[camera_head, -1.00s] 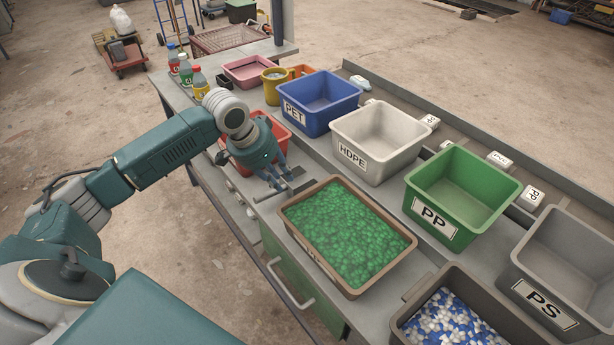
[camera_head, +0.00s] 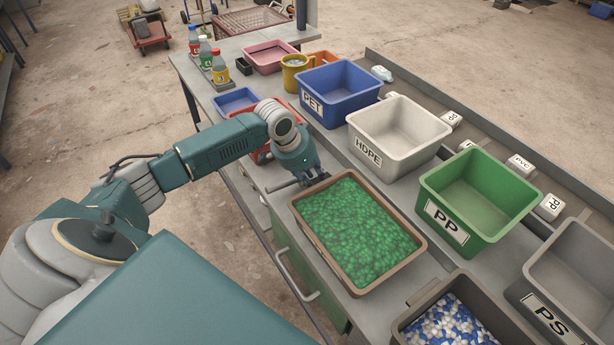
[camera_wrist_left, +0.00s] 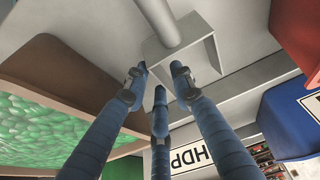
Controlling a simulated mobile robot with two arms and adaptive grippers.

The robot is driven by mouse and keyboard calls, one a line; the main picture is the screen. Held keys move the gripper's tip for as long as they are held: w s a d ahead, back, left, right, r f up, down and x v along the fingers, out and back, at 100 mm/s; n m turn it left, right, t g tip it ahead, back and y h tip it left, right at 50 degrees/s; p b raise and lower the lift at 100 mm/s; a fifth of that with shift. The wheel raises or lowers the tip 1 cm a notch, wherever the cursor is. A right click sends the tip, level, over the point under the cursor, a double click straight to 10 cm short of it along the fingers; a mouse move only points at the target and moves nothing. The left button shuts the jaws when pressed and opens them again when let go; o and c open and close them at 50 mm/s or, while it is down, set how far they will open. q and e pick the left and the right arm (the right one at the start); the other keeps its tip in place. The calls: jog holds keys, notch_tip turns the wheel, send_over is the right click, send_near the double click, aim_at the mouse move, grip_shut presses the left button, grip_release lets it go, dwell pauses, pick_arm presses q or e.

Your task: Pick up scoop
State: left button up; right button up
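The scoop is a grey tool with a round handle (camera_wrist_left: 158,20) and a square, shallow pan (camera_wrist_left: 190,48) in the left wrist view. It lies on the bench beside the brown tray of green pellets (camera_head: 358,284). Whether a finger touches the scoop I cannot tell. My right gripper is out of view.
The blue PET bin (camera_head: 340,116), the white HDPE bin (camera_head: 386,165) and the green PP bin (camera_head: 490,236) stand along the back. A red tray (camera_head: 264,156) lies behind my gripper. A bin of blue and white pellets (camera_head: 405,300) is at the front right.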

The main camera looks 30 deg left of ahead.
pick_arm(q)
jog(key=shift+w+f, duration=0.2)
jog(key=shift+f, duration=0.3)
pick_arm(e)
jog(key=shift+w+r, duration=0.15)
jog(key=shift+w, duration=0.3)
pick_arm(q)
grip_shut()
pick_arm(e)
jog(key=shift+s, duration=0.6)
pick_arm(q)
jog(key=shift+r, duration=0.15)
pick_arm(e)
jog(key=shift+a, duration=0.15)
